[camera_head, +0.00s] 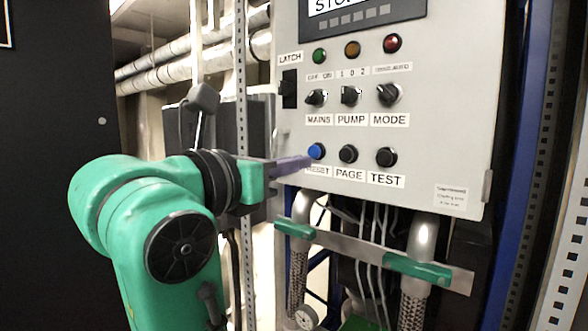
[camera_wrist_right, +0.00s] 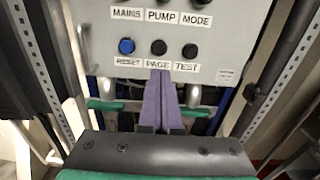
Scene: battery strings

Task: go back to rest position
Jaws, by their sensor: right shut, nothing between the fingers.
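My right gripper (camera_head: 306,161) comes in from the left in the head view on a green arm. Its purple fingers are shut together and empty. Their tips overlap the left edge of the panel by the RESET label, just below the blue button (camera_head: 316,151). In the right wrist view the closed fingers (camera_wrist_right: 160,74) point at the panel (camera_wrist_right: 100,50), with their tips below the PAGE label. Whether they touch the panel, I cannot tell. My left gripper is not in view.
The grey control panel (camera_head: 440,120) carries knobs, lamps, black PAGE (camera_head: 348,154) and TEST (camera_head: 386,157) buttons, and a latch (camera_head: 289,89). Pipes and cables hang below it. A metal strip with green ends (camera_head: 418,270) crosses there. A dark cabinet (camera_head: 60,130) stands at left.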

